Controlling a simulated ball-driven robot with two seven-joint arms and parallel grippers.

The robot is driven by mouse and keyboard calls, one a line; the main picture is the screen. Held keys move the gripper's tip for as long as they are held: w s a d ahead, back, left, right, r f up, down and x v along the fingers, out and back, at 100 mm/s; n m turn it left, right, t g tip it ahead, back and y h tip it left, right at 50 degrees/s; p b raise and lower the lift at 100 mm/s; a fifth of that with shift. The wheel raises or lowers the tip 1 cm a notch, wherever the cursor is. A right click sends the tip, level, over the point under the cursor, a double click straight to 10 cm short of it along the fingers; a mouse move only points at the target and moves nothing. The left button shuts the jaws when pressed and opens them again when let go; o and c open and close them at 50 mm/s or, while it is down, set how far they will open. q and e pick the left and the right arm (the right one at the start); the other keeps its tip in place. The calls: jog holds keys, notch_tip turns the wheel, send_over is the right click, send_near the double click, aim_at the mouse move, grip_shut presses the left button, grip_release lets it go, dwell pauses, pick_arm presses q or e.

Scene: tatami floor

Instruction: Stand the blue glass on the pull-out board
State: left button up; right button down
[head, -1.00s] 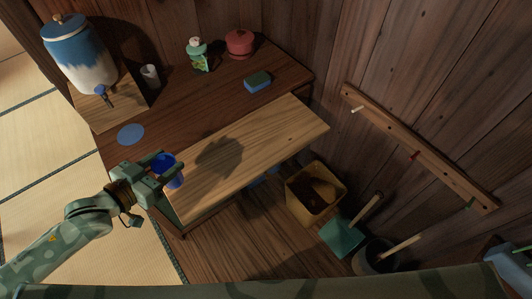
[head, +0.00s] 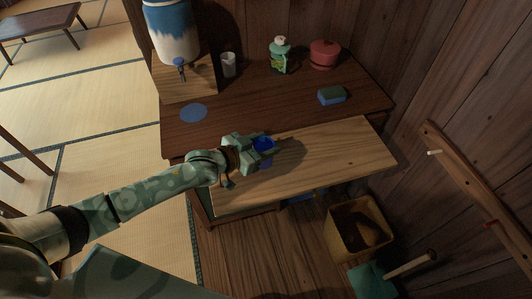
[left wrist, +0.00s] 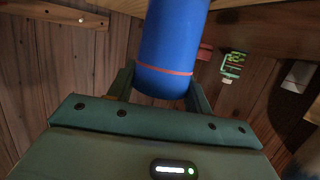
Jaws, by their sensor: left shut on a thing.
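The blue glass (head: 263,144) is between the fingers of my left gripper (head: 266,142), over the left part of the pull-out board (head: 340,160). The pale wooden board extends from the front of the dark table. In the left wrist view the glass (left wrist: 172,45) shows as a blue cylinder with a thin red line, and the fingers (left wrist: 160,92) are shut on its sides. The gripper partly hides the glass in the head view. I cannot tell whether its base touches the board. My right gripper is not in view.
The dark table (head: 240,105) holds a blue-white dispenser (head: 172,35), white cup (head: 228,65), green bottle (head: 280,57), red pot (head: 323,54), sponge (head: 332,96) and round blue mat (head: 193,113). A yellow bin (head: 345,240) stands below. The board's right part is clear.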

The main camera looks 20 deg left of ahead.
pick_arm(q)
jog(key=f, duration=0.1)
jog(key=f+b, duration=0.1)
jog(key=f, duration=0.2)
jog(key=shift+w+d+b, duration=0.15)
jog(key=shift+w+b, duration=0.1)
jog(key=shift+b, duration=0.1)
jog(key=shift+r, duration=0.15)
jog(key=o, duration=1)
